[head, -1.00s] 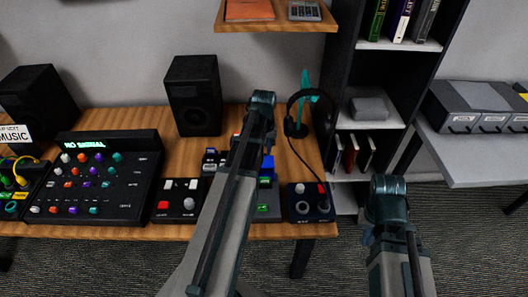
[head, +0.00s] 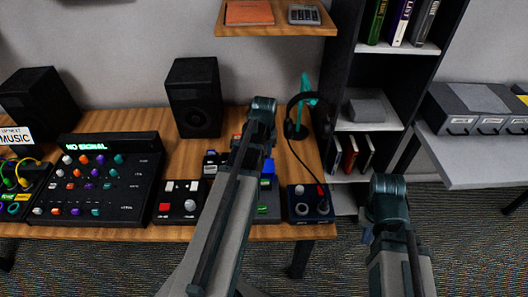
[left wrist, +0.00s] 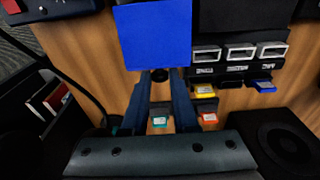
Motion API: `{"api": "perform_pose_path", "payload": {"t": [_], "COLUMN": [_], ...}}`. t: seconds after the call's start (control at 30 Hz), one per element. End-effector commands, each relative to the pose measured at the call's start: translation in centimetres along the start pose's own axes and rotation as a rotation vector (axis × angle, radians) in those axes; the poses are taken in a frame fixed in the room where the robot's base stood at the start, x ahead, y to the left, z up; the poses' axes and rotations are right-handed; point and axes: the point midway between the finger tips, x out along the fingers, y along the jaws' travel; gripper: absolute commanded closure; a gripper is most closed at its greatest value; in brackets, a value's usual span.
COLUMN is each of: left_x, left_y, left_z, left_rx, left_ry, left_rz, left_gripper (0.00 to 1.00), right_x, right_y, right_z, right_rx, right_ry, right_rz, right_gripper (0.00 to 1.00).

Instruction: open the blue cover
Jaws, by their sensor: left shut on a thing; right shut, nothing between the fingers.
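The blue cover (left wrist: 153,38) is a flat, bright blue panel at the top of the left wrist view. In the head view only a small part of the blue (head: 267,167) shows beside my left arm. My left gripper (left wrist: 160,74) meets the cover's lower edge and is shut on it. A dark round part shows between its fingertips, and the exact grip is hard to see. In the head view my left arm hides this gripper. My right gripper (head: 367,236) is shut and empty, off the table's right front side and apart from the cover.
A headphone stand (head: 299,120) is right of my left arm. A dark box with knobs (head: 310,203) stands at the table's right front corner. A button panel (head: 95,180), a small box (head: 180,202) and a speaker (head: 194,97) are to the left. A shelf unit (head: 340,85) stands behind.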

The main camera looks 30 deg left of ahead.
Motion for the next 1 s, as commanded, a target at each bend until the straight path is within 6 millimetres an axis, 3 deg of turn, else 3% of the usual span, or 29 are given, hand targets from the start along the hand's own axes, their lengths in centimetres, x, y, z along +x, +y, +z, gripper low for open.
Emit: {"api": "perform_pose_path", "payload": {"t": [0.13, 0.17, 0.3, 0.77, 1.0], "left_x": [0.1, 0.1, 0.1, -0.2, -2.0], "left_y": [0.0, 0.0, 0.0, 0.0, 0.0], "left_z": [0.2, 0.2, 0.2, 0.1, 0.1], "left_rx": [0.000, 0.001, 0.001, 0.001, 0.001], "left_ry": [-0.007, -0.008, -0.007, -0.005, -0.005], "left_rz": [0.000, 0.000, 0.000, 0.000, 0.000], "left_gripper": [1.00, 0.72, 0.47, 0.46, 0.46], "right_x": [0.1, 0.1, 0.1, -0.2, -2.0], "right_y": [0.0, 0.0, 0.0, 0.0, 0.2], "right_z": [0.0, 0.0, 0.0, 0.0, 0.1], "right_rx": [0.000, 0.000, 0.000, 0.000, 0.000], "right_ry": [0.000, 0.000, 0.000, 0.000, 0.000], "right_rz": [0.000, 0.000, 0.000, 0.000, 0.000], "right_gripper": [1.00, 1.00, 1.00, 1.00, 1.00]}}
